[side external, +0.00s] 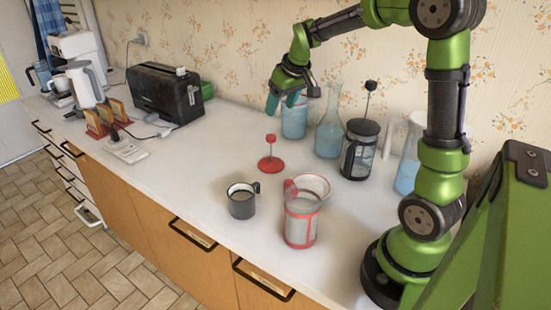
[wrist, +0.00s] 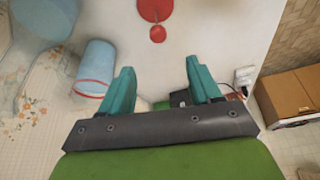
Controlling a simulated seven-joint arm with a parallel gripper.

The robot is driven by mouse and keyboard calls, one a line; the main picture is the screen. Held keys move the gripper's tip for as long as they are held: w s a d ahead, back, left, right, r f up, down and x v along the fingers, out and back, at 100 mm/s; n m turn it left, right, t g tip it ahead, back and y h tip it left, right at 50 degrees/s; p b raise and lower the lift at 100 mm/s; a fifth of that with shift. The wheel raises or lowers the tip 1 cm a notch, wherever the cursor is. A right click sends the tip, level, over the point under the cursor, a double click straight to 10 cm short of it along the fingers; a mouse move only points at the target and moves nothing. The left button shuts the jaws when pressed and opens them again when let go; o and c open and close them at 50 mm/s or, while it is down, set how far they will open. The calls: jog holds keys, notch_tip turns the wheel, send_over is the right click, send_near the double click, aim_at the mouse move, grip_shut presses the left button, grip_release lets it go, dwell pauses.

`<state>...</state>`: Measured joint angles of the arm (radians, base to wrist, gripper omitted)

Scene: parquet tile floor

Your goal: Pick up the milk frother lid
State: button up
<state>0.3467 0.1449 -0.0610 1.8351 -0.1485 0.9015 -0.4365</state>
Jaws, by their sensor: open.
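The red milk frother lid (side external: 271,165) lies on the white counter, its round disc flat and a thin stem with a red knob standing up. In the wrist view the lid (wrist: 154,10) is at the top edge, partly cut off, with the knob nearer my fingers. My gripper (side external: 284,103) is open and empty, with teal fingers, raised above the counter behind the lid and apart from it. In the wrist view the gripper (wrist: 158,66) shows a clear gap between its fingers. A red-framed clear jug (side external: 301,222) stands in front of the lid.
A blue-filled beaker (side external: 294,120) stands close by my fingers. A flask (side external: 329,135) and a black press pot (side external: 360,152) stand to its right. A dark mug (side external: 242,201) is in front of the lid. The counter left of the lid is clear up to the toaster (side external: 167,95).

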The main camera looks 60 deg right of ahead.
aim_at(272, 136)
jog(key=x, duration=1)
jog(key=shift+f, duration=0.15)
jog(key=shift+s+x, duration=0.2)
jog(key=shift+x, duration=2.45)
grip_shut()
